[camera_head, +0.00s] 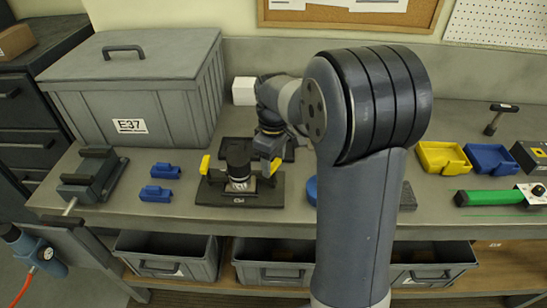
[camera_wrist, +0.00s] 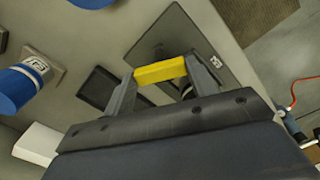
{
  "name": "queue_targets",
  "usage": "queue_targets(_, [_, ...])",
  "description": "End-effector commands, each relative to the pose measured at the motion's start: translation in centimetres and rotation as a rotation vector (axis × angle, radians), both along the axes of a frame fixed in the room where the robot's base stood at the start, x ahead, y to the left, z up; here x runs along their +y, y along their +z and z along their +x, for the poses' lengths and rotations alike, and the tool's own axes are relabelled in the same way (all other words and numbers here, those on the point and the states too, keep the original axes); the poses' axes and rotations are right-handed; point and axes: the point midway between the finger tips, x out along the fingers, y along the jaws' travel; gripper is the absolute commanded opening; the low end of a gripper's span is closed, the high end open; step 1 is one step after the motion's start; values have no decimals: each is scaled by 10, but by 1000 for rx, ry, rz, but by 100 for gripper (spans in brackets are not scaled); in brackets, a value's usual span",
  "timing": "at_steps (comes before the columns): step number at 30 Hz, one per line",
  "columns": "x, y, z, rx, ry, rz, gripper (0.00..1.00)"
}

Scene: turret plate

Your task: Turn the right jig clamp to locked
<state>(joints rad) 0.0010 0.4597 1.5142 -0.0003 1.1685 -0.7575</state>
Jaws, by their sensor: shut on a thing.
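The jig is a black base plate (camera_head: 215,196) on the bench with a dark round turret (camera_head: 238,170) in its middle. Its right clamp has a yellow handle (camera_head: 275,167), partly covered by my gripper (camera_head: 271,156) in the head view. Its left clamp has a similar yellow handle (camera_head: 205,164), standing free and slightly tilted. In the wrist view my gripper (camera_wrist: 162,82) is shut on the right clamp's yellow handle (camera_wrist: 160,71), which spans between the fingers. The dark base plate (camera_wrist: 205,35) shows behind it. My gripper hides the clamp's pivot.
A large grey lidded case (camera_head: 135,90) stands behind to the left. Blue blocks (camera_head: 165,171) lie left of the jig. A blue part (camera_head: 311,190) is half hidden behind my arm. Yellow (camera_head: 442,158) and blue (camera_head: 490,158) trays sit at right. A white cube (camera_head: 244,91) stands behind.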

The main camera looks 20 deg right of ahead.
Motion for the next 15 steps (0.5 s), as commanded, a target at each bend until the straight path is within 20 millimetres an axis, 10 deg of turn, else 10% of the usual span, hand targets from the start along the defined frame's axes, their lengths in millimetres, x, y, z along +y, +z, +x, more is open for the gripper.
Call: queue_targets(15, [0,1,1,-3,399,1,32])
